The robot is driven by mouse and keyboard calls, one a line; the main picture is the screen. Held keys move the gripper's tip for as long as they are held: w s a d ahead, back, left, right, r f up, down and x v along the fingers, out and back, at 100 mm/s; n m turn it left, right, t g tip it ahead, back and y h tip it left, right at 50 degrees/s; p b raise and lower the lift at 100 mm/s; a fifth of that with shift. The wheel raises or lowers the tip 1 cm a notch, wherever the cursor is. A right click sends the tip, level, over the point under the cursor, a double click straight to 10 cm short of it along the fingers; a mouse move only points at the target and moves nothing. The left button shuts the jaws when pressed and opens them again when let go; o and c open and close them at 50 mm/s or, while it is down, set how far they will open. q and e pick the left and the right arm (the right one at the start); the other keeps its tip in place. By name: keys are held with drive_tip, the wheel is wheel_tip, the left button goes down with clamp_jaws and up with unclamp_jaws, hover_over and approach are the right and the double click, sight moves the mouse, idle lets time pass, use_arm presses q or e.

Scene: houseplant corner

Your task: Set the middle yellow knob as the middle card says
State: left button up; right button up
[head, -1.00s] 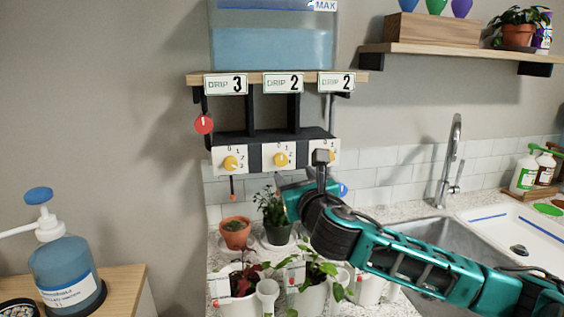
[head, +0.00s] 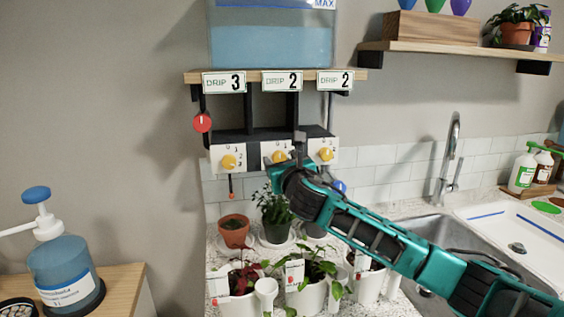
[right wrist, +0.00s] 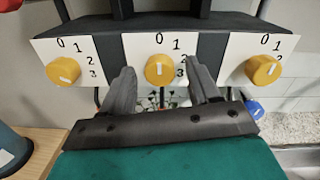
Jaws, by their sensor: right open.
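The middle yellow knob (head: 279,157) sits on a white dial plate below the tank shelf. It also shows in the right wrist view (right wrist: 159,69), its white mark roughly upright, in line with the 0. The dial numbers run 0 to 3 clockwise. The middle card (head: 282,82) reads DRIP 2. My right gripper (head: 298,150) is in front of the middle dial, partly covering its right side. In the right wrist view its open fingers (right wrist: 163,85) point at the middle knob, one on either side and slightly low, with nothing held. Contact cannot be told. My left gripper is not in view.
The left knob (right wrist: 63,70) and right knob (right wrist: 264,69) flank the middle one closely. A red disc (head: 202,123) hangs at the left. Potted plants (head: 305,275) stand on the counter below. A pump bottle (head: 63,270) stands at far left.

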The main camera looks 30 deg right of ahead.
drive_tip(key=shift+c, duration=0.2)
drive_tip(key=c, duration=1)
drive_tip(key=shift+m, duration=0.3)
drive_tip(key=m, duration=0.3)
drive_tip(key=shift+p, duration=0.4)
drive_tip(key=m, duration=0.4)
drive_tip(key=shift+m, duration=0.3)
drive_tip(key=m, duration=0.4)
drive_tip(key=shift+m, duration=1.8)
